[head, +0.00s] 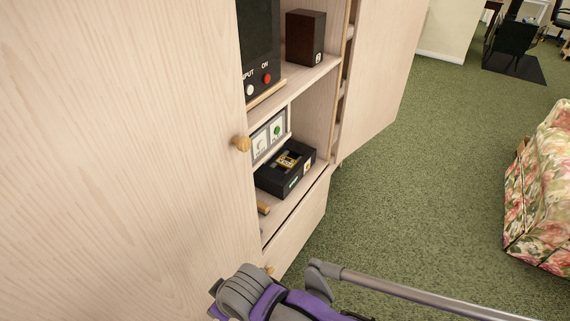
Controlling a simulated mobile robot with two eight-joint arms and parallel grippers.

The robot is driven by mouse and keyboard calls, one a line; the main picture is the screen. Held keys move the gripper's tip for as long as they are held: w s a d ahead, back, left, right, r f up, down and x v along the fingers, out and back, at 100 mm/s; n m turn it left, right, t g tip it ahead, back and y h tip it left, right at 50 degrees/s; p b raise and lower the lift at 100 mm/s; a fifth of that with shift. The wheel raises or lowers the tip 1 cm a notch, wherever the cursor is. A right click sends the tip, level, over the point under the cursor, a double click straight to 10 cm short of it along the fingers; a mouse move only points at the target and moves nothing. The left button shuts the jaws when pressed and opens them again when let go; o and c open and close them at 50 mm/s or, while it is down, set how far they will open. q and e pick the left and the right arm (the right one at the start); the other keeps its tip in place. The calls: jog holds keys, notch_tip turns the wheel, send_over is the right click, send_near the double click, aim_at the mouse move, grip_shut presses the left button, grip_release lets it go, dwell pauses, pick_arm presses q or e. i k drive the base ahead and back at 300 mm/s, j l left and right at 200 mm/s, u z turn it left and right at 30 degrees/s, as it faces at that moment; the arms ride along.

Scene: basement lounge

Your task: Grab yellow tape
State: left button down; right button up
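A small yellow item (288,161) shows on top of a black box-shaped device (279,184) on the low cabinet shelf. It may be the tape or a label on one; it is too small to tell. Neither of my grippers can be made out in the head view.
A pale wood door with a round knob (241,143) fills the left. A dark speaker (305,38) stands on the upper shelf (300,81). A purple and grey object (268,294) with a metal tube (430,298) lies in front. Green carpet is open beside a floral sofa (545,185).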

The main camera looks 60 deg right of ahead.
aim_at(286, 162)
jog(key=z, duration=1.95)
jog(key=i+l+u, duration=0.2)
jog(key=u, duration=0.25)
jog(key=i+l+u, duration=0.2)
jog(key=u, duration=0.2)
jog(key=i+l+u, duration=0.1)
jog(key=l, duration=0.25)
jog(key=i+l+u, duration=0.1)
jog(key=l, duration=0.3)
jog(key=i+l+u, duration=0.1)
jog(key=l, duration=0.3)
jog(key=i+l, duration=0.15)
jog(key=l, duration=0.2)
jog(key=i+l, duration=0.15)
jog(key=l, duration=0.2)
jog(key=i+l, duration=0.1)
jog(key=l, duration=0.25)
jog(key=i+l, duration=0.15)
jog(key=l, duration=0.15)
jog(key=u, duration=0.05)
